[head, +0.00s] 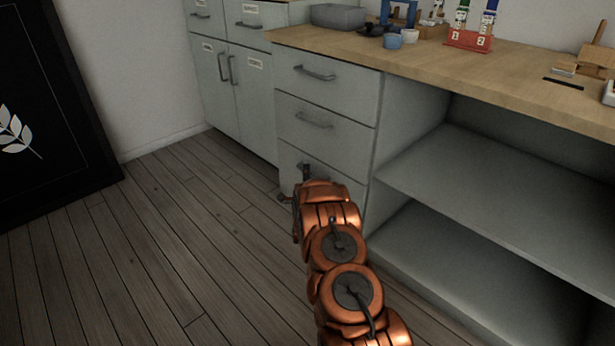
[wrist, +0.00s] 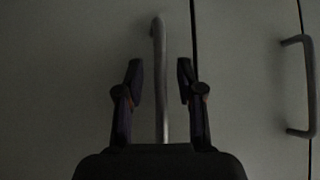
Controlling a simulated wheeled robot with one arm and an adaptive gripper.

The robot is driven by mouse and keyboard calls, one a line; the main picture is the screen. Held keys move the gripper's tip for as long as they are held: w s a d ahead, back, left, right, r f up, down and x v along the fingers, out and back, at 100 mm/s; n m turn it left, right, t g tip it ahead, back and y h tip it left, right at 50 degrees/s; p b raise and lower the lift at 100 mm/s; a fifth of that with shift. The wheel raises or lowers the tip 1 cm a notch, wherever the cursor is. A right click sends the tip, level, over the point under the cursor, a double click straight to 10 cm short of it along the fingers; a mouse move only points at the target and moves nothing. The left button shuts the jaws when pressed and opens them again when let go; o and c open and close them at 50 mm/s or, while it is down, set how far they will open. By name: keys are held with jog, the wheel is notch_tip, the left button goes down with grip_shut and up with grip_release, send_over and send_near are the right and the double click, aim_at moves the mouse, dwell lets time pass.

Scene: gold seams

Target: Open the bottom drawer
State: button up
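The bottom drawer (head: 290,160) is the lowest of three grey drawers under the wooden worktop, and it looks shut. My arm hides much of its front in the head view. My gripper (head: 294,184) is low in front of this drawer. In the wrist view my gripper (wrist: 159,75) is open, with one dark finger on each side of a metal bar handle (wrist: 160,50). The handle lies between the fingers with a gap on both sides. The wrist view is dark, and the depth of the fingers around the bar is hard to tell.
The middle drawer (head: 325,130) and top drawer (head: 325,80) are shut; another handle (wrist: 298,85) shows at the right of the wrist view. Open shelves (head: 490,190) stand to the right, a double-door cupboard (head: 232,95) to the left. The wooden floor (head: 170,240) to the left is clear.

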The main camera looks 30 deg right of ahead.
jog(key=shift+w, duration=0.1)
grip_shut()
dwell(0.3)
dwell(0.4)
